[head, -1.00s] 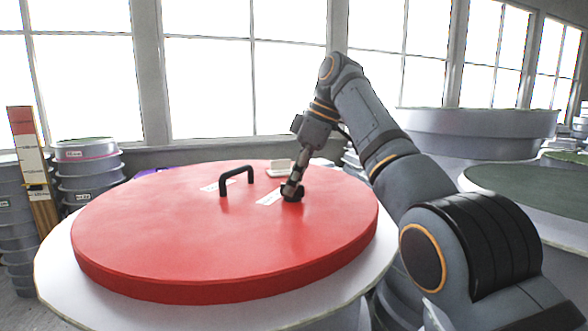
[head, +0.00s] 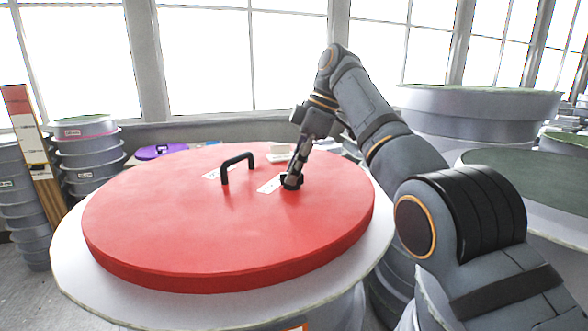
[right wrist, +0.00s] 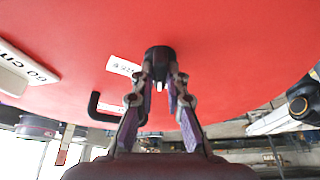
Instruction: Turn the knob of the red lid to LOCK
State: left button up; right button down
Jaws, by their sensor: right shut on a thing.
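The red lid (head: 200,235) lies on a large round white mould in the middle of the head view. A black arched handle (head: 237,164) stands on it. My right gripper (head: 292,181) points down at the lid to the right of the handle, its fingers shut on the small black knob (head: 287,185). In the right wrist view the knob (right wrist: 160,58) sits between the fingertips of the right gripper (right wrist: 161,85), against the red surface. A white label (head: 268,186) lies beside the knob; its print is too small to read. My left gripper is not in view.
A purple lid (head: 160,151) is behind. Large round moulds (head: 478,115) fill the right.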

jog(key=shift+r, duration=0.1)
jog(key=c, duration=1.4)
grip_release()
jog(key=shift+o, duration=0.2)
jog(key=shift+s, duration=0.1)
